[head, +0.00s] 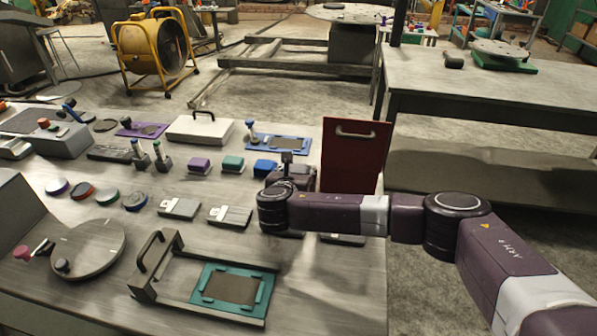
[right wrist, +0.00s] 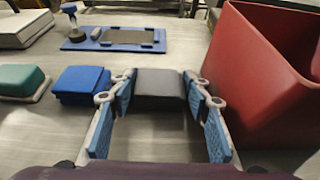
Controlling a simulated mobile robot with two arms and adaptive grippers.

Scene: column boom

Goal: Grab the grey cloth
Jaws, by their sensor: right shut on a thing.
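The grey cloth (right wrist: 162,84) is a dark, folded, block-like bundle in the right wrist view. It sits between the blue-padded fingers of my right gripper (right wrist: 160,100), which is shut on it. In the head view my right gripper (head: 287,170) is low over the table, at the right end of a row of folded cloths. The gripper mostly hides the grey cloth there. I cannot tell whether the cloth still touches the table. My left gripper is not in view.
A blue cloth (right wrist: 82,84) lies just left of the gripper, with a teal cloth (right wrist: 20,80) beyond it. A tall red bin (head: 350,152) stands close on the right. A blue fixture (right wrist: 115,38) lies behind. A framed teal plate (head: 232,288) is in front.

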